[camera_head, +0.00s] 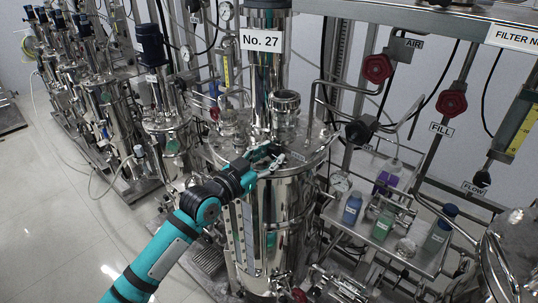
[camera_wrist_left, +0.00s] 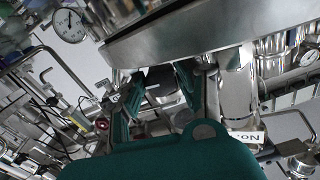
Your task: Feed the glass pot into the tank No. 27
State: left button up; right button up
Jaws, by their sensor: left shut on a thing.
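Tank No. 27 (camera_head: 290,215) is a shiny steel vessel in the middle of the head view, with its label (camera_head: 261,40) above it. A round steel port (camera_head: 286,104) stands up from its top. My left gripper (camera_head: 268,156) is at the near edge of the tank's top, below this port. In the left wrist view my left gripper (camera_wrist_left: 155,98) has a dark fitting between its teal fingers, beneath a broad steel rim (camera_wrist_left: 190,35). It is shut on this fitting, whose shape is partly hidden. A small clear vessel (camera_head: 405,247) on the right shelf may be the glass pot; I cannot tell surely.
Red valve handwheels (camera_head: 377,68) and pipes stand behind. Other tanks (camera_head: 110,105) line the left. The floor (camera_head: 50,215) at left is clear.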

pick_arm(q)
jog(key=shift+n, duration=1.2)
jog(key=o, duration=1.1)
jog(key=shift+o, duration=0.2)
jog(key=v, duration=1.2)
